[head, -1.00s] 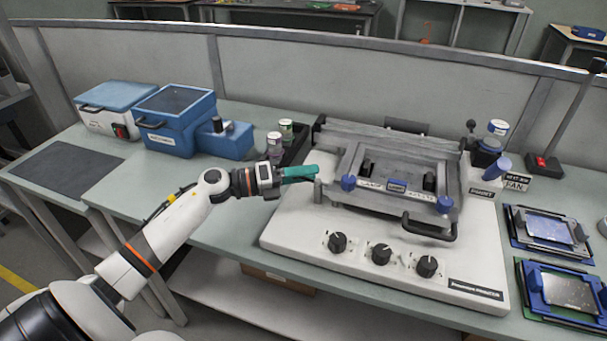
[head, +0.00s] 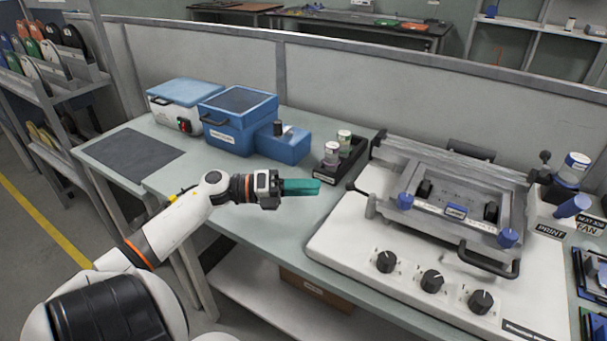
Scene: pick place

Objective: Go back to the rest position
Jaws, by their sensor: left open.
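My left gripper (head: 300,187) has teal fingers and is open and empty in the head view. It is over the light green bench (head: 222,222), just left of the white printer machine (head: 345,238). It appears apart from the machine and from the black tray with jars. My left arm comes in from the lower left, stretched forward over the bench's front edge. My right gripper is not in the picture.
The printer's metal frame (head: 440,168) stands on the right. A black tray (head: 350,163) holds small jars. Blue boxes (head: 238,122) and a white case (head: 182,100) stand at the back left. A dark mat (head: 128,155) lies flat. A grey partition runs behind the bench.

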